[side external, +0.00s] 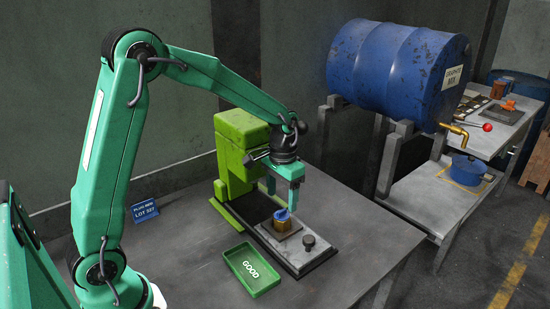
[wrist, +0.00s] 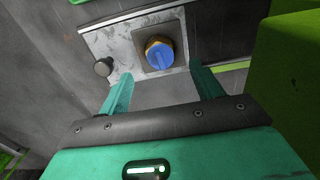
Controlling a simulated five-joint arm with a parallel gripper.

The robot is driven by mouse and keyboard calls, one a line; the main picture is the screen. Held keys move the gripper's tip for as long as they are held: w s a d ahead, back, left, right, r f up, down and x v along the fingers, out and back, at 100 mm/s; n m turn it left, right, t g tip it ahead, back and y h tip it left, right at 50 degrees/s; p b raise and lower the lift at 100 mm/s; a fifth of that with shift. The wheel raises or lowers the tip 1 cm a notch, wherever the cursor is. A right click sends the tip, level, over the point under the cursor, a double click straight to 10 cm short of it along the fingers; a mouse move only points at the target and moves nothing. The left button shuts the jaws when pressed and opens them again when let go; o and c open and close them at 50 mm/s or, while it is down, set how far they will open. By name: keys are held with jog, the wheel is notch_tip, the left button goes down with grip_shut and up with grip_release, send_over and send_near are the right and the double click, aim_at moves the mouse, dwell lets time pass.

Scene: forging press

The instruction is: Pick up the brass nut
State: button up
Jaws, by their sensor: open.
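The brass nut (side external: 284,226) stands on a small dark square plate on the press bed, with a blue piece (side external: 282,214) on top of it. In the wrist view the brass nut (wrist: 150,43) is mostly hidden behind the blue piece (wrist: 159,54), and only part of its brass rim shows. My gripper (side external: 282,196) is open, pointing down just above the nut and the blue piece. In the wrist view my gripper's (wrist: 159,72) two fingers are spread apart, with nothing between their tips that I can see is held.
A green press (side external: 236,150) rises close behind my gripper. A dark knob (side external: 308,241) sticks up from the bed (side external: 322,250) beside the nut. A green GOOD tray (side external: 271,290) lies at the front left of the bed. The table (side external: 180,262) has free room to the left.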

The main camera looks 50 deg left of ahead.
aim_at(282, 211)
jog(key=shift+f, duration=3.55)
jog(key=c, duration=1.4)
jog(key=shift+r, duration=0.1)
jog(key=shift+r, duration=1.85)
jog(key=s+d+r, duration=0.5)
jog(key=d+r, duration=0.2)
jog(key=d, duration=0.3)
jog(key=shift+s+d, duration=0.15)
jog(key=shift+s, duration=0.15)
jog(key=shift+r, duration=0.1)
